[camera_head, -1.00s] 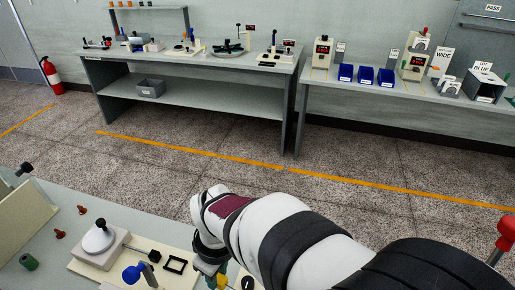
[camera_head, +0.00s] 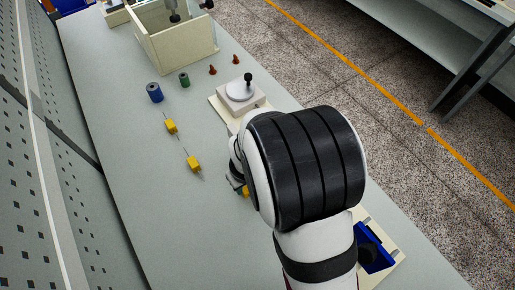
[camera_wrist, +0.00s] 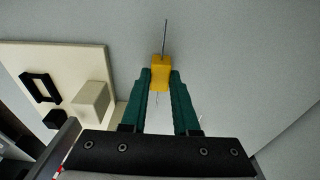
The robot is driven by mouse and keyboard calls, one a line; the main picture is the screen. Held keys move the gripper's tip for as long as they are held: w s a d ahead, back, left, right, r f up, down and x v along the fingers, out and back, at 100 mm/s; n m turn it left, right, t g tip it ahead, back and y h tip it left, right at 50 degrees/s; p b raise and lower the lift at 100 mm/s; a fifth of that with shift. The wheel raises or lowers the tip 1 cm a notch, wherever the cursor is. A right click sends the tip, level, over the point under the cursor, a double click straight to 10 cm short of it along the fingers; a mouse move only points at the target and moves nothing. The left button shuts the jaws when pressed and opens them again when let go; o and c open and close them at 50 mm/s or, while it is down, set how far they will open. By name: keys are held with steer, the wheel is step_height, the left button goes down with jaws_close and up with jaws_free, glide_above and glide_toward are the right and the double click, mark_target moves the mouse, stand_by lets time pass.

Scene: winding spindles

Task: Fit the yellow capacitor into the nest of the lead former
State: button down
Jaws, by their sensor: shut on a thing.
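My gripper (camera_wrist: 160,75) has green fingers shut on a yellow capacitor (camera_wrist: 160,72) in the wrist view. One thin lead points away from the fingers and another shows between them. In the head view my arm hides most of the gripper; a bit of yellow (camera_head: 246,191) shows beside it. Two other yellow capacitors (camera_head: 171,126) (camera_head: 194,163) lie on the bench. In the wrist view a cream board (camera_wrist: 62,53) with a black square frame (camera_wrist: 41,88) and a cream block (camera_wrist: 91,98) is left of the held capacitor. I cannot tell which part is the nest.
A blue spool (camera_head: 155,93), a green spool (camera_head: 184,79) and two small red-brown pieces (camera_head: 212,69) lie behind. A white disc fixture with a black knob (camera_head: 248,77) and a cream box (camera_head: 181,50) stand farther back. Grey bench surface (camera_head: 150,220) is clear at front left.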

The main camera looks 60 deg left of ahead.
mark_target(248, 192)
steer(key=c, duration=0.7)
jaws_free()
steer(key=shift+f, duration=0.1)
steer(key=shift+o, duration=0.2)
step_height(248, 192, up, 11)
steer(key=d, duration=0.1)
steer(key=shift+o, duration=0.5)
steer(key=shift+d+r, duration=0.25)
steer(key=shift+r, duration=0.4)
